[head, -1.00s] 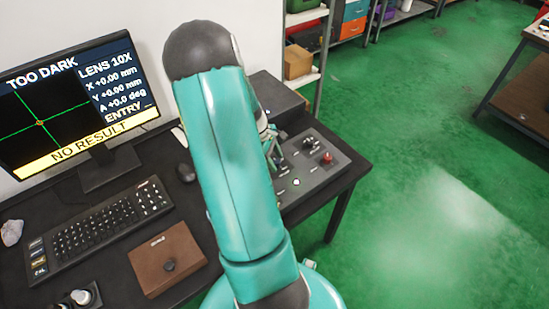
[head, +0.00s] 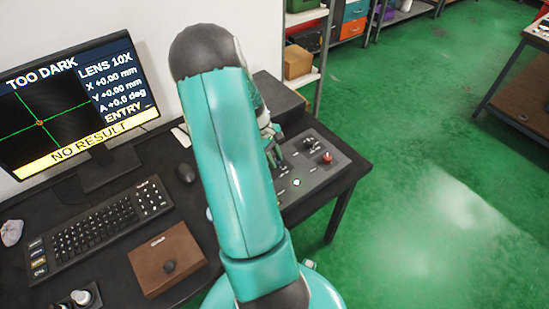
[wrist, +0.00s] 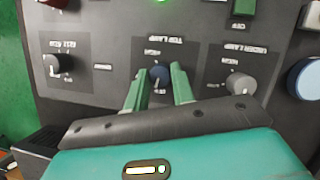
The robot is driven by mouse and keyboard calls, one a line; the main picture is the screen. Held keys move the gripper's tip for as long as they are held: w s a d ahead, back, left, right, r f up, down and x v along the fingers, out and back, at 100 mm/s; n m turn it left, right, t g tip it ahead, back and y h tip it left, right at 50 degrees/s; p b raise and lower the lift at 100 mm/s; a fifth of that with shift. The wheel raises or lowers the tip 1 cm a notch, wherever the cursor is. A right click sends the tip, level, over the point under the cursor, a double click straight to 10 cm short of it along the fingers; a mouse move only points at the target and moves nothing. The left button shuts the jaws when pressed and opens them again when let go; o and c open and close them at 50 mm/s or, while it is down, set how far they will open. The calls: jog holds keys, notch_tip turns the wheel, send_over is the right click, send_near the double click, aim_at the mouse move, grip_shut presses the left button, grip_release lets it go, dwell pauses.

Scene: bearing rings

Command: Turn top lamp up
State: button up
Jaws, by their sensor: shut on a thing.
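The knob's pointer mark is hard to make out. The monitor (head: 78,98) in the head view reads "TOO DARK" and "NO RESULT". In the head view my arm hides part of the control panel (head: 318,163), and the knob is not clear there.
A grey under lamp knob (wrist: 241,84) sits right of the held knob, and a black knob (wrist: 58,64) sits left. A red button (head: 326,157) stands on the panel. A keyboard (head: 98,230), mouse (head: 186,174) and brown box (head: 166,258) lie on the desk.

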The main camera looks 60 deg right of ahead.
jog(key=m, duration=0.2)
jog(key=m+y, duration=0.1)
jog(key=m, duration=0.1)
jog(key=shift+d+m+t+y, duration=0.15)
jog(key=shift+m+t+y, duration=0.15)
jog(key=m+t+y, duration=0.1)
jog(key=m, duration=0.3)
jog(key=shift+s+d+m, duration=0.1)
jog(key=shift+m, duration=0.2)
jog(key=m, duration=0.2)
jog(key=m+t+y, duration=0.1)
jog(key=m, duration=0.1)
jog(key=shift+s+t, duration=0.15)
jog(key=shift+t, duration=0.15)
jog(key=shift+m+t+y, duration=0.3)
jog(key=shift+m+t, duration=0.4)
jog(key=shift+m, duration=1.3)
jog(key=o, duration=1)
jog(key=shift+d, duration=0.1)
